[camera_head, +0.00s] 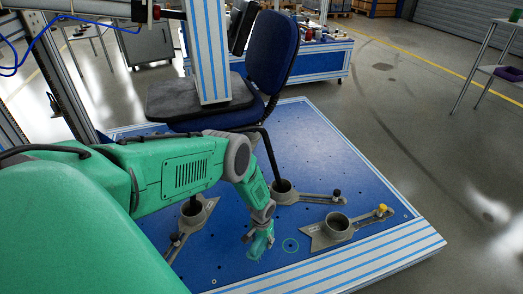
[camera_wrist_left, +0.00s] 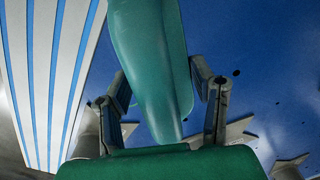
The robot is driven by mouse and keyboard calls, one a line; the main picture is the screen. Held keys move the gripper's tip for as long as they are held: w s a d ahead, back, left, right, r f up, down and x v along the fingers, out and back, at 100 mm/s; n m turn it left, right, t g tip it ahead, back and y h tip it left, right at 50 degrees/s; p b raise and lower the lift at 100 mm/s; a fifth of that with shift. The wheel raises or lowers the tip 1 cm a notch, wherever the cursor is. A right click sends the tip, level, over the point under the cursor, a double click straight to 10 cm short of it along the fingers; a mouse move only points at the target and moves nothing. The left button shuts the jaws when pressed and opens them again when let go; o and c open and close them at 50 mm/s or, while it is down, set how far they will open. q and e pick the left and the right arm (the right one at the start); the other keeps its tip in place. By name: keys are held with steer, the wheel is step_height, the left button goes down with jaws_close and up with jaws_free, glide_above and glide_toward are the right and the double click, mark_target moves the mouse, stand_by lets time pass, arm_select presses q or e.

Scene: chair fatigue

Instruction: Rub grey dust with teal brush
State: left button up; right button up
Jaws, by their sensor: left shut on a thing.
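My left gripper (camera_head: 262,226) reaches down over the blue platform (camera_head: 330,165) and is shut on the teal brush (camera_head: 260,245). The brush points down close to the platform surface; I cannot tell if it touches. In the left wrist view the brush (camera_wrist_left: 150,60) lies between the two fingers of the left gripper (camera_wrist_left: 165,95) and fills the middle. I cannot make out grey dust. My right gripper is not in view.
Grey metal clamp feet (camera_head: 338,226) stand on the platform, one right of the brush, others behind and left. A blue chair (camera_head: 272,55) stands at the back beneath a striped column (camera_head: 208,50). The platform's striped edge (camera_head: 350,268) is in front.

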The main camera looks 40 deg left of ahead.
arm_select(q)
steer(key=shift+a+r+p, duration=0.2)
steer(key=shift+r+p, duration=0.5)
steer(key=shift+r, duration=0.5)
steer(key=shift+d, duration=0.1)
steer(key=shift+d+r, duration=0.1)
